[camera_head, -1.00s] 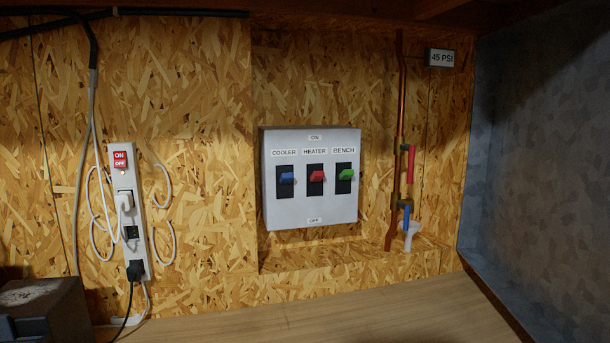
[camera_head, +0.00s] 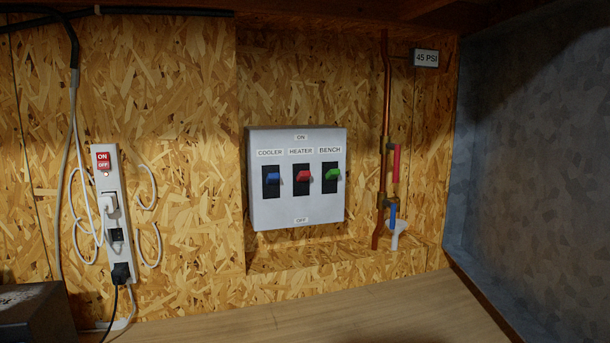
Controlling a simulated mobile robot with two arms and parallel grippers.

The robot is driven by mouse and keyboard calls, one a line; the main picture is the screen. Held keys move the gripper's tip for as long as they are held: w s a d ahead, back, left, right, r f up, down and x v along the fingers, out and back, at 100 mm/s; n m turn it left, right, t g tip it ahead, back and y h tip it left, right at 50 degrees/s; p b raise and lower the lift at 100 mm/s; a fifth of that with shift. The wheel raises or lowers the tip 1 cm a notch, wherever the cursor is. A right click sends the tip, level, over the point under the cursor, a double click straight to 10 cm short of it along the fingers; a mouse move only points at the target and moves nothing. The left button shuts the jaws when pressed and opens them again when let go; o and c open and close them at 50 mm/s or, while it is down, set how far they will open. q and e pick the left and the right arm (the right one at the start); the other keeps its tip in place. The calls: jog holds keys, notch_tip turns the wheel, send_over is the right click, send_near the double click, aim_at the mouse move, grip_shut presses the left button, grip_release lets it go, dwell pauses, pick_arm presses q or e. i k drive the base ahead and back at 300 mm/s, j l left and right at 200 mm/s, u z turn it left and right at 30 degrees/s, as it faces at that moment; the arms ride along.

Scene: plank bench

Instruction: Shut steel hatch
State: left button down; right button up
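A large grey mottled metal panel (camera_head: 530,170), which looks like the steel hatch, stands at the right side of the view. It is swung open, at an angle to the chipboard wall, with its near edge out of the picture. The recess beside it is uncovered. A grey switch box (camera_head: 297,212) with blue, red and green switches and a copper pipe (camera_head: 386,100) with red and blue handles show in the recess. No handle shows on the panel. Neither of my grippers is in view.
A white power strip (camera_head: 112,240) with plugs and looped cables hangs on the chipboard wall at left. A dark box-like object (camera_head: 35,312) stands at the lower left, partly cut off. The plank bench top (camera_head: 330,322) is clear in front of the recess.

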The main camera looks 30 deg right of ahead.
aim_at(527, 221)
jog(key=z, duration=1.2)
jog(key=k+l+z, duration=0.1)
jog(key=l+z, duration=0.15)
jog(key=z, duration=0.15)
jog(key=l+z, duration=0.25)
jog(key=z, duration=0.15)
jog(key=k+l+z, duration=0.1)
jog(key=l+z, duration=0.45)
jog(key=z, duration=0.2)
